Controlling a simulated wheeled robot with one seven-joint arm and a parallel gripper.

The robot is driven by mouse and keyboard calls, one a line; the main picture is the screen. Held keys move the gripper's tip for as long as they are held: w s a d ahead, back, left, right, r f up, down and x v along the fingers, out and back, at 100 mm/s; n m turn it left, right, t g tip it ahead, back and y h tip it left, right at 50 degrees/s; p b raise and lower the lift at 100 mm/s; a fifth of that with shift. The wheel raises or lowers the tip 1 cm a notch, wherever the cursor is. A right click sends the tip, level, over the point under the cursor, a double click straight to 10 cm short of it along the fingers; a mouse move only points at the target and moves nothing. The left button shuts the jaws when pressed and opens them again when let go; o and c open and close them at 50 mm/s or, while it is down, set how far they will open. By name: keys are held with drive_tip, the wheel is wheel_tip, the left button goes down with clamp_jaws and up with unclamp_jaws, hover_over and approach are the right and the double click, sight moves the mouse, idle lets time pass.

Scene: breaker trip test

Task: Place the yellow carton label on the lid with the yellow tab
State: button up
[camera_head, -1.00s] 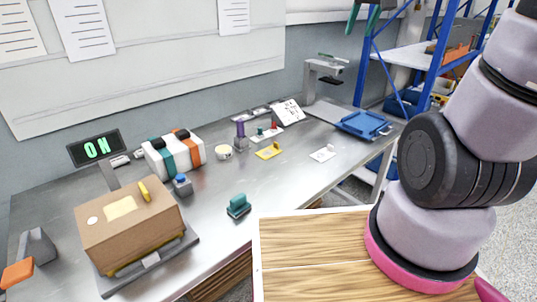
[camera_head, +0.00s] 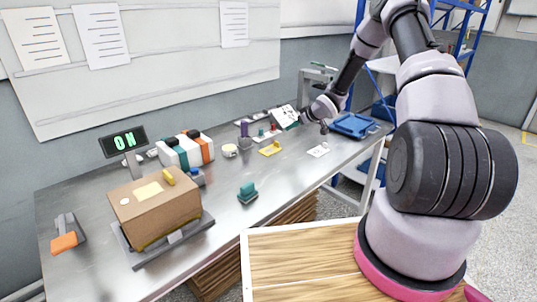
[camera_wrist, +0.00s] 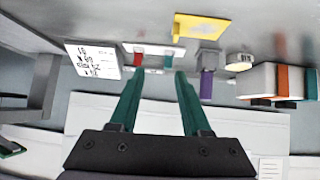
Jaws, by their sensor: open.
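The yellow carton label (camera_head: 270,149), a flat yellow piece with a raised part, lies on the metal bench; it also shows at the top of the wrist view (camera_wrist: 198,28). The brown carton (camera_head: 152,208) stands on a grey stand at the bench's left, its lid bearing a yellow tab (camera_head: 169,176) and a pale yellow patch. My gripper (camera_wrist: 155,73) has two green fingers spread apart with nothing between them. In the head view it is above the back right of the bench, to the right of the yellow label and apart from it.
A striped white case (camera_head: 186,149), a purple post (camera_head: 244,129), a white plate (camera_head: 318,150) and a teal piece (camera_head: 247,194) stand on the bench. A leaning placard (camera_wrist: 92,60) is near my fingers. A blue tray (camera_head: 355,126) is at right. The front middle bench is mostly clear.

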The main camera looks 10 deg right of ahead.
drive_tip(key=y, duration=0.1)
approach(277, 142)
drive_tip(key=shift+w+a+r, duration=0.15)
drive_tip(key=shift+w+a, duration=0.05)
drive_tip(key=shift+w, duration=0.1)
drive_tip(key=x, duration=0.3)
drive_tip(key=shift+w+a+f, duration=0.2)
drive_tip(key=shift+f, duration=0.1)
drive_tip(key=shift+x, duration=3.2)
drive_tip(key=shift+d+f, duration=0.1)
drive_tip(key=shift+d, duration=0.1)
clamp_jaws()
